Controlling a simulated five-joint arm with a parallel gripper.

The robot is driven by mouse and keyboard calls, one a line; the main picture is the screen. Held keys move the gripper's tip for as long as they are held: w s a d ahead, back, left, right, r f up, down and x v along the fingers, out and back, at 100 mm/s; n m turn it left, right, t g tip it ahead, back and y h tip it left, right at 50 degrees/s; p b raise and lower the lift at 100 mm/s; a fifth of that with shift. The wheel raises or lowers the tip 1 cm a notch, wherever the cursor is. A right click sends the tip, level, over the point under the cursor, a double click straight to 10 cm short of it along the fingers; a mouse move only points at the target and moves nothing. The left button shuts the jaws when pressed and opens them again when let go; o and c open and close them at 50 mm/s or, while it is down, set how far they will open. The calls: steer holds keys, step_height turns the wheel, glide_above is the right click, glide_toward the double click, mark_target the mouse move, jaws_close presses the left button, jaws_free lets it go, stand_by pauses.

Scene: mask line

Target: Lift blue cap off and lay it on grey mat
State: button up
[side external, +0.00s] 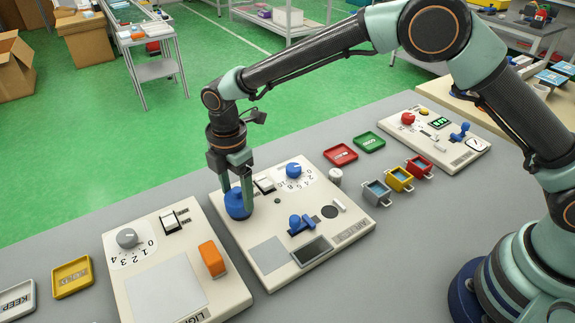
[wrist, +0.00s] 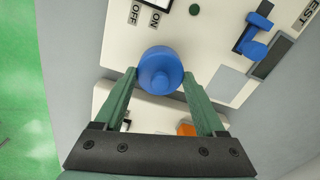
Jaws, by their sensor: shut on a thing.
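The blue cap (side external: 236,205) is round, with a smaller raised centre, and sits at the back-left edge of the middle panel (side external: 235,230). My gripper (side external: 240,200) points down with a finger on each side of it. In the wrist view the cap (wrist: 160,65) is between the fingertips of my gripper (wrist: 160,80), which are shut on it. I cannot tell whether it touches the panel, and what is under it is hidden. The grey mat (side external: 267,256) is a bare flat square at the panel's front left; it also shows in the wrist view (wrist: 228,84).
The middle panel also carries a blue dial (side external: 294,170), a rocker switch (side external: 264,184), a blue lever (side external: 300,224) and a dark screen (side external: 312,251). A left panel (side external: 120,270) has an orange switch (side external: 212,259). Red (side external: 341,155) and green (side external: 369,142) trays lie behind right.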

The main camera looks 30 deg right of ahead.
mark_target(236, 190)
step_height(236, 190, up, 19)
steer(key=s, duration=1.2)
steer(key=f, duration=2)
steer(key=shift+s+f, duration=0.25)
steer(key=shift+f, duration=0.1)
